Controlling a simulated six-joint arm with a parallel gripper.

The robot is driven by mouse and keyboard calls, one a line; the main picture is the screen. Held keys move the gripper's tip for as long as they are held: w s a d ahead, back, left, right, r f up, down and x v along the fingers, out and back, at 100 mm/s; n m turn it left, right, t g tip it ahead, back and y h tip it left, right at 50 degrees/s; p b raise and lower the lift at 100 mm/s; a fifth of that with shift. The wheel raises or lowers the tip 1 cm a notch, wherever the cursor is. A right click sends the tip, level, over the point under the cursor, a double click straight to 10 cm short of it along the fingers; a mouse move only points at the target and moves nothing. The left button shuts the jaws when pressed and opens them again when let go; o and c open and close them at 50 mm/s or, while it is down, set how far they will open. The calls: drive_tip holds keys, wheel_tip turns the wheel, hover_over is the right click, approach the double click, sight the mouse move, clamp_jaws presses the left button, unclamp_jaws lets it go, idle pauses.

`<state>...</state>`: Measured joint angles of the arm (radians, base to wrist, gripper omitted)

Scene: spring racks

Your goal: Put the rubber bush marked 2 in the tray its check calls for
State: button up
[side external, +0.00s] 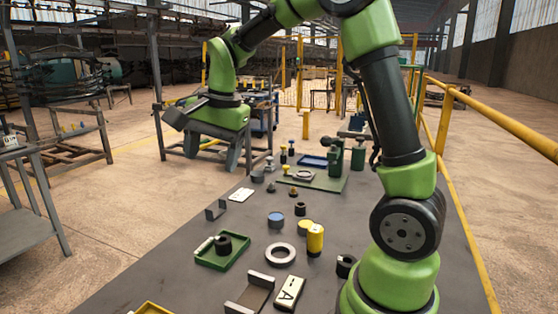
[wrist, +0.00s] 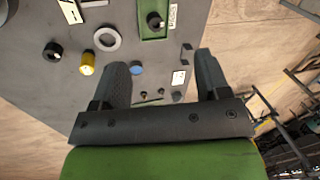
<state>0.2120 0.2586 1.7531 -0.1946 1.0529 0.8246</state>
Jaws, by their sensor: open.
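Black ring-shaped pieces that look like rubber bushes are in the side view: one (side external: 223,245) in the green tray (side external: 207,260), one (side external: 300,209) on the open bench and one (side external: 345,265) by my base. No mark 2 is legible on any. A yellow tray (side external: 152,309) is cut off at the bottom edge, and a blue tray (side external: 312,161) lies at the far end. My gripper (side external: 216,160) is open and empty, raised beyond the bench's left edge, apart from every bush. In the wrist view its fingers (wrist: 160,65) stand wide apart.
A pale ring (side external: 281,254), a yellow cylinder (side external: 315,240), a blue round piece (side external: 275,220), a block marked A (side external: 289,293) and a white card (side external: 241,195) are spread on the bench (side external: 170,260). A green mat (side external: 325,183) with several small parts lies farther back. Yellow rails (side external: 500,120) stand at right.

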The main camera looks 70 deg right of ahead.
drive_tip(key=s+a+r+n+t+y, duration=0.1)
drive_tip(key=s+a+n, duration=0.3)
drive_tip(key=s, duration=0.4)
drive_tip(key=s+a+r+n+t, duration=0.3)
drive_tip(key=s+a+n, duration=0.1)
drive_tip(key=s+n, duration=0.3)
drive_tip(key=shift+s+a+r+n+y, duration=0.2)
drive_tip(key=shift+s+n+y, duration=0.15)
drive_tip(key=shift+s, duration=0.8)
